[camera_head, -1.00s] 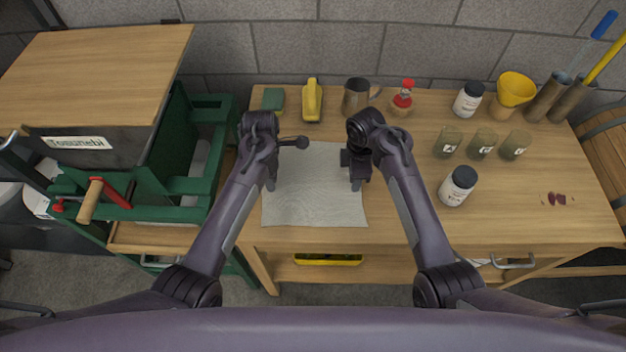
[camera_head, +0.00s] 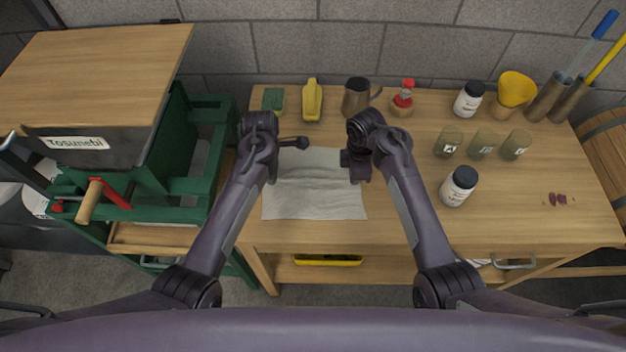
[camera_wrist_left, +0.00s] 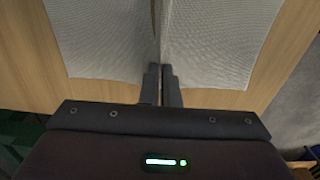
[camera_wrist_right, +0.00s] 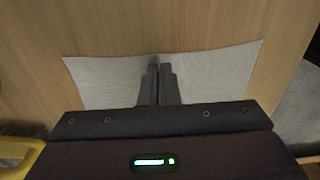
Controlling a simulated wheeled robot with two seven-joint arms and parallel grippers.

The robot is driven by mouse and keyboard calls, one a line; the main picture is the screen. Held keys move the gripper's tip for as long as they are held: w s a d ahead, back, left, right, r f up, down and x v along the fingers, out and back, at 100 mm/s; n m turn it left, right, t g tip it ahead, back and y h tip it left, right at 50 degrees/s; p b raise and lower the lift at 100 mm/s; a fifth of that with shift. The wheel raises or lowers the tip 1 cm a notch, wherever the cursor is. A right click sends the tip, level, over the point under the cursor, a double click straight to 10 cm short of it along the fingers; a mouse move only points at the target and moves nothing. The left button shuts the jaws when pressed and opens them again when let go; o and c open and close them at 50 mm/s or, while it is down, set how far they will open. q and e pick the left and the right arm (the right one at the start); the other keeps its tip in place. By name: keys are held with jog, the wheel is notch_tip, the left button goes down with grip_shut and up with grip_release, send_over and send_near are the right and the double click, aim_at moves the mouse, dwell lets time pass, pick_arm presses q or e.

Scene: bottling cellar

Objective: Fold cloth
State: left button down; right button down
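A pale grey cloth (camera_head: 314,202) lies on the wooden workbench, with wrinkles running across it between my two hands. My left gripper (camera_head: 271,180) is at its left side. In the left wrist view its fingers (camera_wrist_left: 162,80) are shut on the cloth (camera_wrist_left: 100,50), and a raised ridge runs away from the fingertips. My right gripper (camera_head: 357,180) is at the cloth's right side. In the right wrist view its fingers (camera_wrist_right: 159,78) are close together at the cloth (camera_wrist_right: 215,75) and seem to pinch it. The exact grips are partly hidden.
Olive canisters (camera_head: 482,145) and a white jar (camera_head: 458,187) stand right. A green press (camera_head: 150,170) stands left. Bare bench (camera_head: 500,215) lies front right.

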pick_arm(q)
jog(key=shift+r, duration=0.15)
pick_arm(e)
jog(key=shift+r, duration=0.15)
